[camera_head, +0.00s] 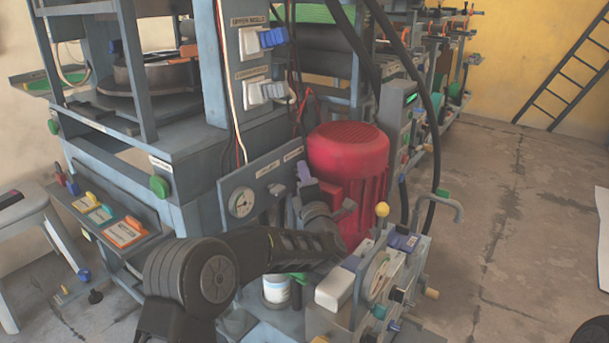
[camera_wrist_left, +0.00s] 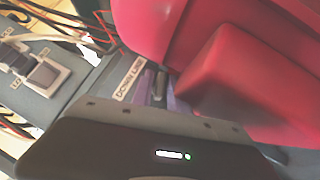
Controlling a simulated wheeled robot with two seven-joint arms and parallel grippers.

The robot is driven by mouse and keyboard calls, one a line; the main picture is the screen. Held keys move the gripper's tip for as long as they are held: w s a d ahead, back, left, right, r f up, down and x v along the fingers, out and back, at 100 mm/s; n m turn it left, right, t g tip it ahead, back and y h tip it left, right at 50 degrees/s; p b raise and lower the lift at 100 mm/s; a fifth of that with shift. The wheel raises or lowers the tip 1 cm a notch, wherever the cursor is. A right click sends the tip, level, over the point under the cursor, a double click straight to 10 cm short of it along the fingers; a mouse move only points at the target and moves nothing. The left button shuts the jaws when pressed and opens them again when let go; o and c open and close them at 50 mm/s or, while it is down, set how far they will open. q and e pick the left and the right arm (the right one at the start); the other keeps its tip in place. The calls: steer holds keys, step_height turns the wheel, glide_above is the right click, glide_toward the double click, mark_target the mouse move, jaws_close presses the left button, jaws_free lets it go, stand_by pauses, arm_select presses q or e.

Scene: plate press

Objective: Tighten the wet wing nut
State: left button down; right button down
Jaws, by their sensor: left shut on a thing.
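My left gripper (camera_head: 318,205) reaches in from the bottom left, beside the red motor (camera_head: 348,155) and in front of the labelled panel with the gauge. In the left wrist view the gripper body fills the bottom, with purple pieces at its tip around a small dark part (camera_wrist_left: 160,84), just by a white label (camera_wrist_left: 130,78). The gripper is shut on this part, which looks like the wing nut. Its wings are mostly hidden, and I cannot tell whether it is wet. My right gripper is not in view.
The red motor housing (camera_wrist_left: 225,70) is very close on the right in the wrist view. The round gauge (camera_head: 241,202) sits left of the gripper. A white can (camera_head: 276,288) and a small grey machine (camera_head: 334,288) stand below. Open floor (camera_head: 510,220) lies right.

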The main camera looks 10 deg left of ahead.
arm_select(q)
steer(key=m+p, duration=0.1)
steer(key=p, duration=0.1)
steer(key=m+g+h+p, duration=0.1)
steer(key=p, duration=0.2)
steer(key=shift+r+m+g, duration=0.3)
steer(key=shift+r, duration=0.05)
steer(key=shift+f+h+p, duration=0.15)
steer(key=shift+h+p, duration=0.15)
steer(key=shift+p, duration=0.1)
steer(key=shift+f, duration=0.2)
steer(key=c, duration=1.5)
jaws_free()
steer(key=shift+d, duration=0.1)
steer(key=p+v, duration=0.1)
steer(key=v, duration=0.6)
steer(key=shift+s+d, duration=0.15)
steer(key=shift+s, duration=0.2)
